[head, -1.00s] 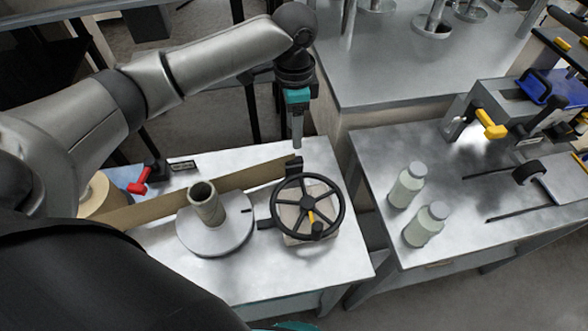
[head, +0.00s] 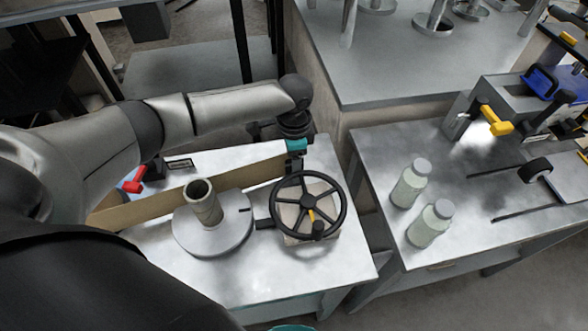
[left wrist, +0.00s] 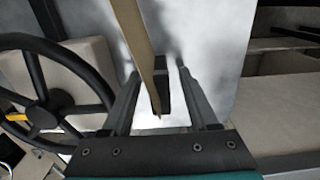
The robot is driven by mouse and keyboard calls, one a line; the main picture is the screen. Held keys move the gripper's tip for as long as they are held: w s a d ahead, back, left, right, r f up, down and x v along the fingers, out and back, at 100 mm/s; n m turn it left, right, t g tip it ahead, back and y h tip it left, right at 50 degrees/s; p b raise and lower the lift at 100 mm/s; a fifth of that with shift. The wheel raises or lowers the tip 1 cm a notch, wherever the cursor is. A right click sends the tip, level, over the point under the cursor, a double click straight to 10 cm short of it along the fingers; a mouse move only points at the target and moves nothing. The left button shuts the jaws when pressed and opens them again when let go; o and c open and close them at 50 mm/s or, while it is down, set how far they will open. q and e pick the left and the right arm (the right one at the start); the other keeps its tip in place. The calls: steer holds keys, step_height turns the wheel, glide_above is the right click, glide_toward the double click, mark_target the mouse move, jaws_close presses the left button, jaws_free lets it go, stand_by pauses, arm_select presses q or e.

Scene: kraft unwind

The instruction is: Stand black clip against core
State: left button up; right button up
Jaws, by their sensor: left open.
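The black clip (left wrist: 164,88) sits on the free end of the brown kraft strip (left wrist: 138,38). In the head view the strip (head: 240,180) runs behind the core (head: 205,203), a grey-green tube upright on a round metal disc (head: 213,240). My left gripper (head: 294,163) points down at the strip's right end, behind the handwheel. In the left wrist view its open fingers (left wrist: 158,80) stand either side of the clip and strip end, with gaps visible. The clip is mostly hidden in the head view. My right gripper's fingers are out of view.
A black handwheel (head: 308,206) on a pale block stands right of the core, close to my left gripper. A red-handled part (head: 135,182) is at the left. Two capped bottles (head: 410,184) stand on the right table. A gap separates the tables.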

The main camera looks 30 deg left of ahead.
arm_select(q)
steer(key=shift+c, duration=0.3)
jaws_close()
stand_by(0.4)
